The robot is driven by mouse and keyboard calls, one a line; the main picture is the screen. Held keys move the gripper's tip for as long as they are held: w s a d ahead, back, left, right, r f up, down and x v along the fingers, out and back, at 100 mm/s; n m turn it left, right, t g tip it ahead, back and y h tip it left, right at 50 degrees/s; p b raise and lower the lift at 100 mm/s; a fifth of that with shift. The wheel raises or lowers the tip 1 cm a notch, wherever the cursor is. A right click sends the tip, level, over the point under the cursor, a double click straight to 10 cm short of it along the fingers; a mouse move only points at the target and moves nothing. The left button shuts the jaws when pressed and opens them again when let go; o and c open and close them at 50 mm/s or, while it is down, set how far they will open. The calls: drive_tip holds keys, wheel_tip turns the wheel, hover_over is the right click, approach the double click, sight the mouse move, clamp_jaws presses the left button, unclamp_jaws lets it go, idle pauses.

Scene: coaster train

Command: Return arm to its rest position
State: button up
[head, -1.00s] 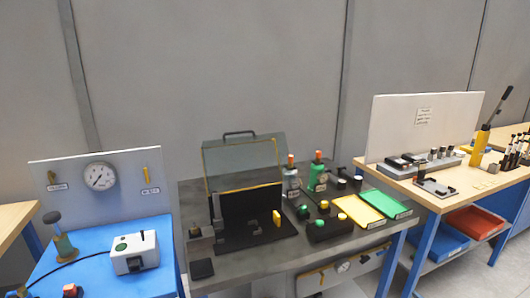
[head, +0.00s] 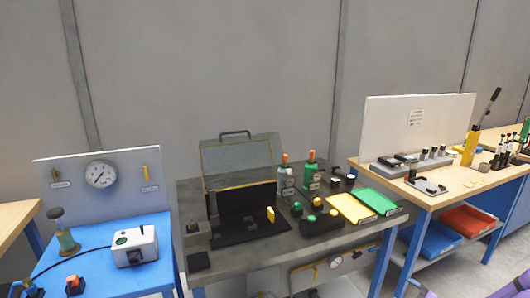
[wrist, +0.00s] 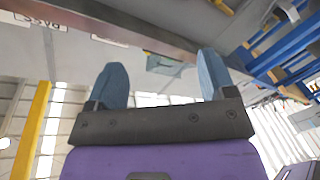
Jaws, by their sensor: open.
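My gripper (wrist: 162,88) shows in the wrist view with two blue-grey fingers spread wide apart. Nothing is between the fingers. The dark gripper body and a purple part of my arm fill the lower middle of that view. In the head view the gripper itself is out of sight; a small purple piece at the lower right edge appears to be part of my arm.
A grey bench (head: 225,262) holds a black fixture with a clear raised cover (head: 240,158), bottles, and yellow (head: 350,207) and green (head: 378,201) trays. A blue bench (head: 95,250) stands left, a wooden bench (head: 440,200) right.

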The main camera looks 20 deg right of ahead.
drive_tip(key=w+a+r+n+g+y, duration=0.3)
drive_tip(key=a+r+n+g, duration=0.1)
drive_tip(key=r+n, duration=0.5)
drive_tip(key=w+a+r+n+g+y, duration=0.3)
drive_tip(key=a+r+n+g, duration=0.1)
drive_tip(key=r+n, duration=0.5)
drive_tip(key=a+r+n+g+h, duration=0.1)
drive_tip(key=a+r+n+g, duration=0.2)
drive_tip(key=a+r+n, duration=0.45)
drive_tip(key=a+r+n+g+h, duration=0.2)
drive_tip(key=a+r+n+g, duration=0.25)
drive_tip(key=r+n, duration=0.45)
drive_tip(key=s+a+r+n+h, duration=0.2)
drive_tip(key=s+a+r+n, duration=0.2)
drive_tip(key=a+r+n, duration=0.25)
drive_tip(key=s+a+r+n+h, duration=0.3)
drive_tip(key=s+a+r+n, duration=0.25)
drive_tip(key=r, duration=0.25)
drive_tip(key=s+a+r+n+t+h, duration=0.3)
drive_tip(key=s+r+n, duration=0.4)
drive_tip(key=s+n, duration=0.5)
drive_tip(key=shift+a+n+t, duration=0.25)
drive_tip(key=shift+n+t, duration=0.2)
drive_tip(key=shift+n, duration=0.6)
